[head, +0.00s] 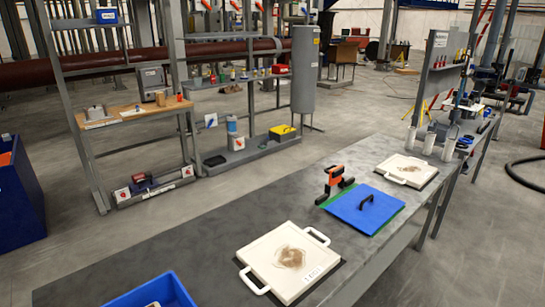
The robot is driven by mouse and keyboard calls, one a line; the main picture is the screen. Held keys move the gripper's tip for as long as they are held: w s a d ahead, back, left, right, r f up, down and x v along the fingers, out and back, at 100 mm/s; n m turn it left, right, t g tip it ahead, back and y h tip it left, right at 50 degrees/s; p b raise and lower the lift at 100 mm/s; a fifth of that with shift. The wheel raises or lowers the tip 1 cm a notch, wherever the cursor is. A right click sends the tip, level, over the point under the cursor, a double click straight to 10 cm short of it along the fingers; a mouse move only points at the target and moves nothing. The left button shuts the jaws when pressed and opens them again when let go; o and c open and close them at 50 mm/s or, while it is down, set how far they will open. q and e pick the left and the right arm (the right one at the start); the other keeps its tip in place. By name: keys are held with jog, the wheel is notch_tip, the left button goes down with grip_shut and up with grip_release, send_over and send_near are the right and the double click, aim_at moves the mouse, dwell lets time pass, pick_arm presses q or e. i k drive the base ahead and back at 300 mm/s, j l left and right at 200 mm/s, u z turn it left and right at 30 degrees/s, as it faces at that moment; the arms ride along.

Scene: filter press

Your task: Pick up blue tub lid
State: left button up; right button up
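A flat blue lid (380,213) with a black bar handle (367,202) on top lies on the grey workbench, right of the picture's middle. A green edge (337,195) shows along its left and far side. A blue tub (172,284) stands at the bottom edge of the picture, partly cut off, with something pale inside it. Neither of my grippers shows in the head view.
An orange and black tool (334,182) stands close behind the lid. White two-handled plates with brown stains lie on the bench (205,235), one nearer (262,262) and one farther right (402,164). White cylinders (429,144) stand beyond.

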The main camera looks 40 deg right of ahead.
aim_at(366, 208)
jog(key=z, duration=1.9)
jog(key=i+l+z, duration=0.1)
jog(key=i+l, duration=0.15)
jog(key=i, duration=0.2)
jog(key=i+l, duration=0.25)
jog(key=i, duration=0.2)
jog(key=k+z, duration=0.05)
